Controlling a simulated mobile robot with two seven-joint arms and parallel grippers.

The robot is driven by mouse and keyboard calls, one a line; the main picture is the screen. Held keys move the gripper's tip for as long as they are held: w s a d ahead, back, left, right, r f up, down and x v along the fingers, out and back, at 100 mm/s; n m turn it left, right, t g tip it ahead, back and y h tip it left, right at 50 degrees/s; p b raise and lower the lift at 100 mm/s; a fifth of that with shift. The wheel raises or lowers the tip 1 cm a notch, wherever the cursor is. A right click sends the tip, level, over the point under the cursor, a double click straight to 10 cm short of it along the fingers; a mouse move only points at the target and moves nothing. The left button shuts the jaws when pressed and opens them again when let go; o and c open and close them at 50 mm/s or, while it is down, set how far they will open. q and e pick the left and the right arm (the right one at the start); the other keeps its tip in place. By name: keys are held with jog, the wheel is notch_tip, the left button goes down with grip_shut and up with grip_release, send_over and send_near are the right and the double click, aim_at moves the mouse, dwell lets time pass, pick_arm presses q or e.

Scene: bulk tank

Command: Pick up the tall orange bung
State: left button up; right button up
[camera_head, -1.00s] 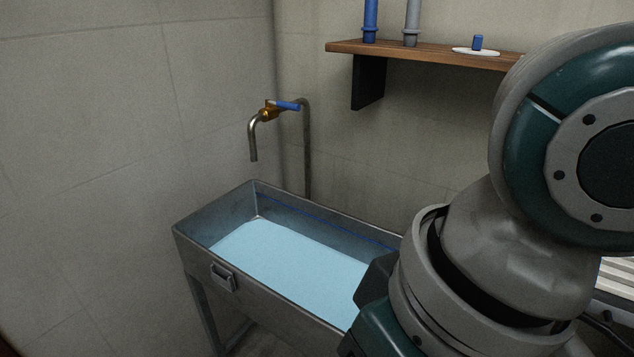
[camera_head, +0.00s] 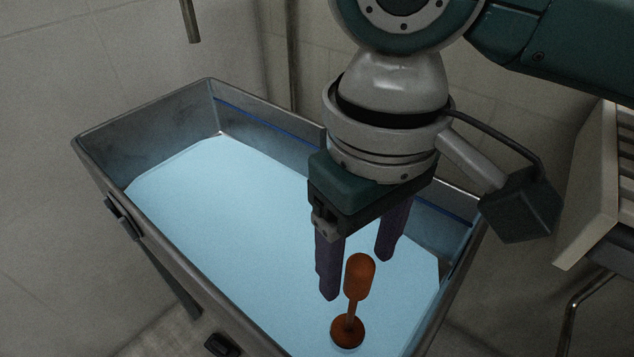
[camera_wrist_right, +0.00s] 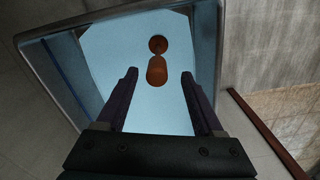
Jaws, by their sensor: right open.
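The tall orange bung (camera_head: 360,278) stands in the light blue liquid near the front right end of the metal tank (camera_head: 165,243). It has a rounded orange top, a thin stem and a darker round base. My right gripper (camera_head: 358,278) is open above the tank, pointing down, with its two dark fingers close to the bung's top. In the right wrist view the bung (camera_wrist_right: 157,70) shows beyond and between the open fingertips (camera_wrist_right: 160,74), not touching them. My left gripper is not in view.
The tank's walls stand around the bung, with the right end wall (camera_head: 452,290) close by. A metal pipe (camera_head: 190,20) hangs over the back left. A pale slatted unit (camera_head: 590,190) stands at the right. The tank's left part is clear.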

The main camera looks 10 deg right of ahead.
aim_at(357, 283)
notch_tip(357, 283, down, 5)
jog(key=shift+w+d+f+b, duration=0.1)
jog(key=shift+d+b, duration=0.05)
jog(key=shift+b, duration=0.85)
grip_shut()
dwell(0.6)
